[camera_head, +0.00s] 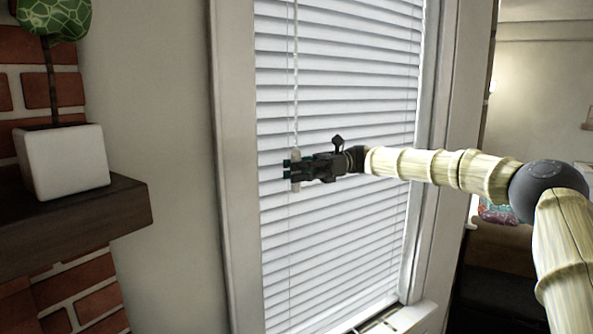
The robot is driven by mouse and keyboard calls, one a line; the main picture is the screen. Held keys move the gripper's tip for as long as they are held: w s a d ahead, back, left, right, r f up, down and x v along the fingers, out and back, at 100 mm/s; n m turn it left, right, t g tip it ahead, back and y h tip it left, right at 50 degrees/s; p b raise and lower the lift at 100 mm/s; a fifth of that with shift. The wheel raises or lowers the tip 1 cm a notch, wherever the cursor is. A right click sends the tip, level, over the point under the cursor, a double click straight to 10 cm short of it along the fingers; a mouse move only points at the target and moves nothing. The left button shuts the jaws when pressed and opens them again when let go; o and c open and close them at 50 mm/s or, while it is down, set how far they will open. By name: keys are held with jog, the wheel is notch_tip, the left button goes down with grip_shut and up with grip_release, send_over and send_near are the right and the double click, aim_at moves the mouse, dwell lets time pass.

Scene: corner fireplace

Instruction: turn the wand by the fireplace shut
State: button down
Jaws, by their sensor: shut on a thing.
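The wand (295,85) is a thin white rod hanging down the left part of the white window blinds (345,70). My gripper (291,170) is at the wand's lower end and is shut on it. A short piece of the wand shows just below the fingers. The fingers hide the part of the wand between them. The blind slats look closed or nearly closed, with narrow dark lines between them. My arm reaches in from the right, in front of the blinds.
A brick fireplace (90,290) with a dark wooden mantel (110,215) stands at the left. A white pot (62,160) with a small plant is on the mantel. The window frame (232,150) is left of the blinds, and a sill (415,316) is below. Another room opens at the right.

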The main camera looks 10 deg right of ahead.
jog(key=c, duration=1.2)
grip_release()
jog(key=shift+c, duration=0.2)
jog(key=shift+d, duration=0.1)
jog(key=v, duration=1.2)
